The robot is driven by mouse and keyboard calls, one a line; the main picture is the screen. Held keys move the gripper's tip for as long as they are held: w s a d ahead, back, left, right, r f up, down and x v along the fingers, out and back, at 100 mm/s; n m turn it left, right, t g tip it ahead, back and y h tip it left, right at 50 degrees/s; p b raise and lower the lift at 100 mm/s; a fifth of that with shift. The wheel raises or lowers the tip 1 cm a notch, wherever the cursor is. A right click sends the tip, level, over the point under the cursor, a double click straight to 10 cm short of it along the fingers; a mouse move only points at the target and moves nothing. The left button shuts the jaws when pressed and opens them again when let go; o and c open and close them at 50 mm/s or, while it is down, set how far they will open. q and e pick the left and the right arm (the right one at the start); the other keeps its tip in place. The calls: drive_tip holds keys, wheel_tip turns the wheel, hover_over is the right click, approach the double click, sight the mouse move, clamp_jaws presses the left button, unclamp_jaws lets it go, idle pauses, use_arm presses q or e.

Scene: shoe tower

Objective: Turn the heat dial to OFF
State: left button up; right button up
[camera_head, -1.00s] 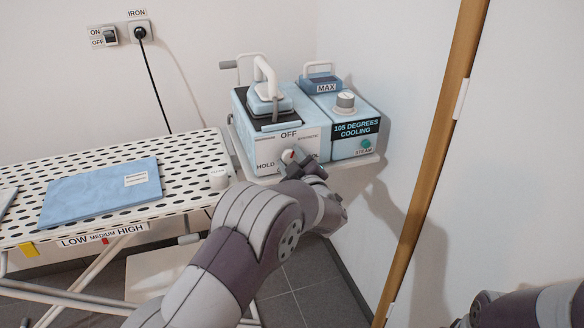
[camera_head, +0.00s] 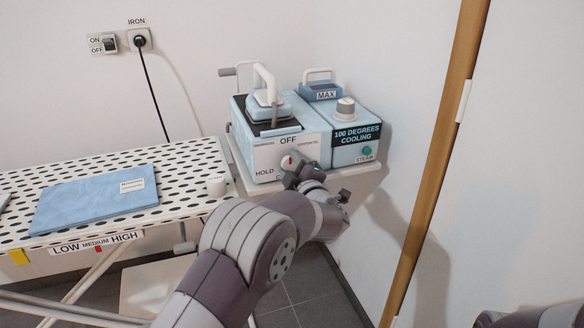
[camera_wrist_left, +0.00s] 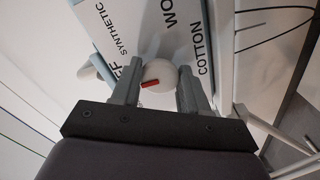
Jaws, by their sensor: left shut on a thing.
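The heat dial (camera_head: 288,162) is a round white knob with a red mark, on the white front panel of the blue station (camera_head: 266,158). In the left wrist view the dial (camera_wrist_left: 160,72) sits between the two fingers of my left gripper (camera_wrist_left: 156,90), which is shut on it. The red mark lies on the side toward the partly hidden OFF lettering. SYNTHETIC, WOOL and COTTON labels surround the dial. In the head view my left gripper (camera_head: 297,174) covers the panel's lower right. My right gripper is out of frame.
A blue tank (camera_head: 358,151) beside the station reads "100 DEGREES COOLING". The iron (camera_head: 265,100) rests on top of the station. A perforated ironing board (camera_head: 185,160) with a folded blue cloth (camera_head: 95,198) stands at left. A wooden-edged wall panel (camera_head: 438,140) stands at right.

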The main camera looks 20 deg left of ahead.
use_arm(q)
drive_tip(key=shift+f, duration=0.1)
drive_tip(key=o, duration=1)
drive_tip(key=shift+c, duration=0.2)
drive_tip(key=p+v, duration=0.2)
drive_tip(key=v, duration=1)
drive_tip(key=shift+s+d, duration=0.25)
drive_tip(key=shift+s, duration=0.05)
